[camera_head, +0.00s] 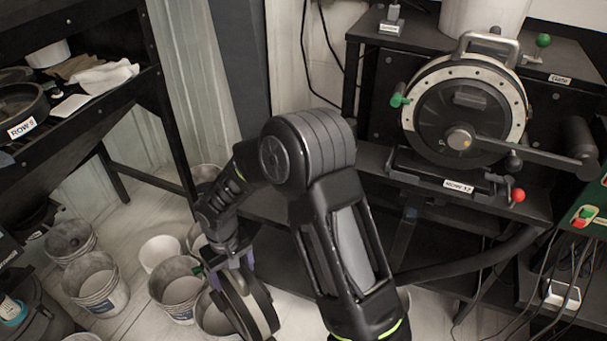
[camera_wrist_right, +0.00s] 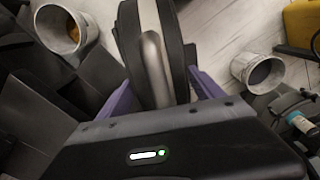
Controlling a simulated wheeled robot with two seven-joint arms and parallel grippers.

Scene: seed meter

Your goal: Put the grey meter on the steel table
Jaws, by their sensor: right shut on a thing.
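A round meter, dark with a pale grey band (camera_head: 259,307), hangs on edge from my right gripper (camera_head: 232,258) at the lower middle of the head view. In the right wrist view the meter (camera_wrist_right: 177,55) stands edge-on with its grey handle between the purple fingers of my right gripper (camera_wrist_right: 165,88). The gripper is shut on this handle. The meter is above the floor and the buckets, and my right arm hides part of the space beside it. I cannot pick out a steel table for sure. My left gripper is not in view.
A black stand (camera_head: 420,190) at the right carries a large round meter (camera_head: 462,112) with a crank. A dark rack (camera_head: 85,115) at the left holds a round part labelled ROW 8 (camera_head: 22,108) and cloths. Several buckets (camera_head: 97,284) crowd the floor. Cables hang at the lower right.

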